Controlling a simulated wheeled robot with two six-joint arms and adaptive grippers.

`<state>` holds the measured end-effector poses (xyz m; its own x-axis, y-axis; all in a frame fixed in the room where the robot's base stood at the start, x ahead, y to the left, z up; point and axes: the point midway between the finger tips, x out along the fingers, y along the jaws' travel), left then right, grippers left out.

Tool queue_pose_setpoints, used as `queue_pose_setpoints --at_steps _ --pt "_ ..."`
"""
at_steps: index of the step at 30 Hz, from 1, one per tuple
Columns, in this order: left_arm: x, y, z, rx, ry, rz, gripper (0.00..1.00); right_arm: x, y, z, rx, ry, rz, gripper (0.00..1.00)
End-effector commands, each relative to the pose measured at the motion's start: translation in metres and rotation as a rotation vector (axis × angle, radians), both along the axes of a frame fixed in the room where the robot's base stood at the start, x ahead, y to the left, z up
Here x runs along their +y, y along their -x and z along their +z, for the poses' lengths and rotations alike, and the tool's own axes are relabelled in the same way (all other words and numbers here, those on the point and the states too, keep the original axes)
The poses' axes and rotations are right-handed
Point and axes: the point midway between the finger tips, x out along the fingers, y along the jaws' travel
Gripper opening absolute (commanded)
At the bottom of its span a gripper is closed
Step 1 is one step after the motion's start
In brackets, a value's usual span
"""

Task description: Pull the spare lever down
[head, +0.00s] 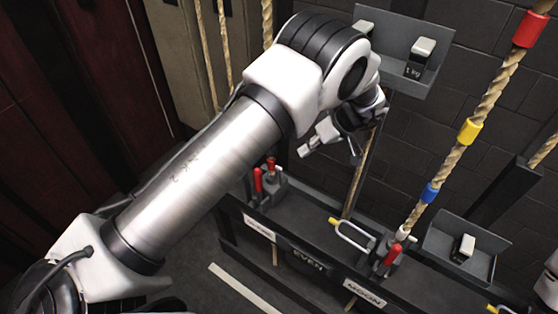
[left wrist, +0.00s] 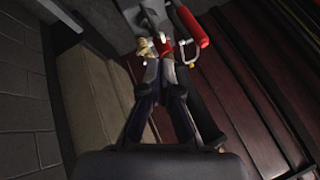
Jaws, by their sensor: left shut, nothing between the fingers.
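A lever with a red handle (head: 258,180) stands upright at the left end of the dark rail. Beside it is a second, smaller red-topped part (head: 270,164). The white label (head: 259,228) below is too blurred to read surely. Another red-handled lever (head: 392,255) stands further right, above a MOON label (head: 364,292). My left gripper (head: 354,158) is shut and empty, above and right of the left lever. In the left wrist view, a red handle (left wrist: 187,26) lies past the shut fingertips (left wrist: 159,66); contact cannot be told.
The dark rail (head: 310,258) carries an EVEN plate. A rope with red, yellow and blue bands (head: 450,160) rises at the right. Wall trays (head: 425,75) hold pale weights. A wire loop with a yellow end (head: 350,233) stands by the right lever.

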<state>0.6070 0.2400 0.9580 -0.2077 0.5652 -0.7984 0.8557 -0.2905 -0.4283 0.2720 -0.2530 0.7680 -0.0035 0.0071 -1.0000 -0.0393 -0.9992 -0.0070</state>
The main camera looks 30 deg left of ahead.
Motion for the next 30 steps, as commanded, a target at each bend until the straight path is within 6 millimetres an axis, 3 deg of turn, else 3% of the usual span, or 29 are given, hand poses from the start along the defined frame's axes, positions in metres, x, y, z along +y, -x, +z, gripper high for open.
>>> queue_pose_setpoints --at_steps 11,17,26,30 --pt "0.003 0.001 -0.003 0.001 0.0 0.0 0.0 0.0 0.0 0.002 0.001 0.0 0.0 0.62" --pt "0.02 0.008 -0.025 0.006 0.001 0.002 0.0 0.0 0.0 0.011 0.001 0.0 0.0 0.62" --pt "0.057 0.022 -0.077 0.004 0.0 0.003 0.0 0.0 0.0 0.028 0.001 0.0 0.0 0.62" --pt "0.07 0.043 -0.075 0.005 -0.001 0.001 0.0 0.0 0.0 0.043 0.0 0.0 0.0 0.62"
